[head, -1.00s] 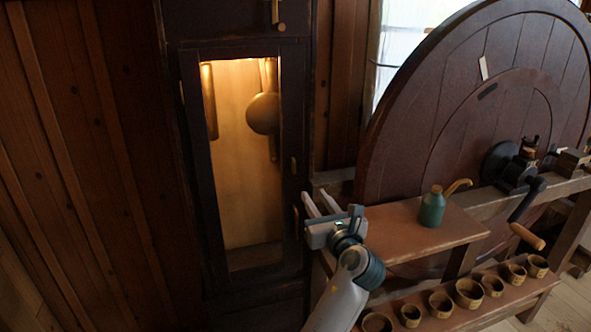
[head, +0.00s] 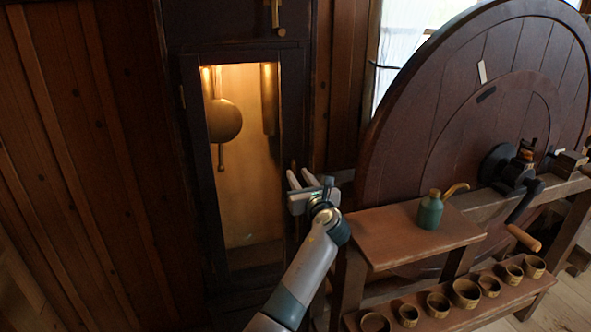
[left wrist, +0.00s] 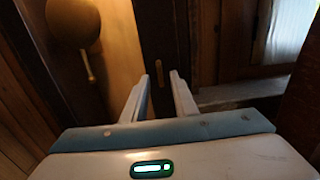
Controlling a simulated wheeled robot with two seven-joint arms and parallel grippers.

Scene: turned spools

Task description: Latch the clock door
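The clock door (head: 193,150) is a dark wooden frame with a glass pane, lit from inside, with a brass pendulum (head: 223,121) behind the glass. It looks flush with its case, though a narrow gap would be hard to see. My left gripper (head: 298,176) is open and empty at the door's right edge. In the left wrist view its two fingers (left wrist: 161,79) point at the dark door edge. A small upright brass piece (left wrist: 158,74), which looks like the latch, shows between and beyond the fingertips. In the head view my gripper partly covers this area. My right gripper is not in view.
A large wooden wheel (head: 430,130) stands right of the clock. Before it, a bench (head: 400,242) carries a green oil can (head: 430,212), with a crank handle (head: 524,238) further right. A lower shelf (head: 440,318) holds several small wooden cups. Another brass piece (head: 276,14) hangs above the door.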

